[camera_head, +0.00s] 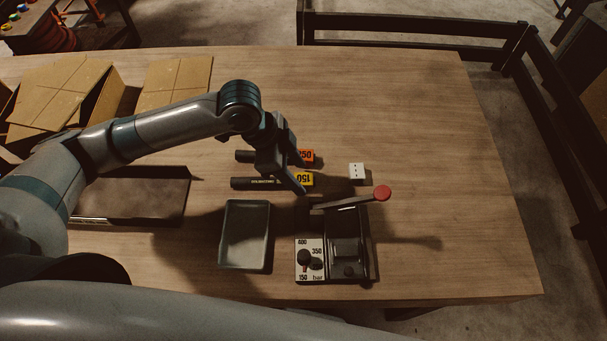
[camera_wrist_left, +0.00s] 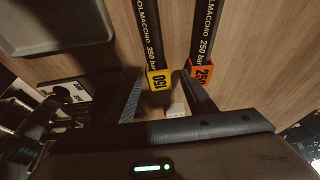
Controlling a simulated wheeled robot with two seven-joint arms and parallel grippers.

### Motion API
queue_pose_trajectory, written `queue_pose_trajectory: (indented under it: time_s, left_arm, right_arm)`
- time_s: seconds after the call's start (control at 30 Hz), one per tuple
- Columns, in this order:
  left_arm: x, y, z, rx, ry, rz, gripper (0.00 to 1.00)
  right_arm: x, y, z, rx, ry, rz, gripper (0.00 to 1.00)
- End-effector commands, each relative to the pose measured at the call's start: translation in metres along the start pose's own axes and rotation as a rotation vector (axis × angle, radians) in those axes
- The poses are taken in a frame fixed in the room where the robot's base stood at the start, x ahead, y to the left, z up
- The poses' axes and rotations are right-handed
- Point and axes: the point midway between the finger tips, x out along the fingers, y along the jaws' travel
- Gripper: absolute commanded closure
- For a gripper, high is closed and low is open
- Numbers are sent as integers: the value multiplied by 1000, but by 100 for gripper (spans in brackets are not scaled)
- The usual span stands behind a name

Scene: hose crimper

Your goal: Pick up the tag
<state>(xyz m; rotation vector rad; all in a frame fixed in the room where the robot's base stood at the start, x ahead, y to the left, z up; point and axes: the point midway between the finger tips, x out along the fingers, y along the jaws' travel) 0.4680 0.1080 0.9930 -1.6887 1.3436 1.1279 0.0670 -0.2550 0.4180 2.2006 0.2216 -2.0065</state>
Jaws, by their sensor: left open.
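A small white block (camera_head: 357,172) with dark marks, which may be the tag, lies on the table right of the hoses. It shows partly between my fingers in the left wrist view (camera_wrist_left: 178,107). My left gripper (camera_head: 296,174) is open and empty above the hose ends, left of the white block. My right gripper is out of view.
A crimper (camera_head: 310,272) with a dial and red-knobbed lever (camera_head: 382,193) stands at the front. A grey tray (camera_head: 268,235) is left of it. A dark tray (camera_head: 187,195) and cardboard boxes (camera_head: 180,75) are at left. The table's right side is clear.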

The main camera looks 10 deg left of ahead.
Motion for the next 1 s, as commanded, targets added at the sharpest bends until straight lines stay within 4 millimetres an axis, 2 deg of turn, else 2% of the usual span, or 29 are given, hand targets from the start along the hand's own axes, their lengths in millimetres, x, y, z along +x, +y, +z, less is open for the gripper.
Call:
queue_pose_trajectory:
  time_s: [0.2, 0.63, 0.8, 0.83, 1.0]
  left_arm:
    - [14, 1, 1, 2, -1, 0, 50]
    - [14, 1, 1, 2, -1, 0, 50]
    - [14, 1, 1, 1, -1, 0, 91]
    - [14, 1, 1, 1, -1, 0, 93]
    - [14, 1, 1, 1, -1, 0, 93]
  right_arm:
    - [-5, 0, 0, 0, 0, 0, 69]
    - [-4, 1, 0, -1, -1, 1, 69]
    - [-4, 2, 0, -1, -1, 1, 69]
    - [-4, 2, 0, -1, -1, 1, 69]
    - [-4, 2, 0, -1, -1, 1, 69]
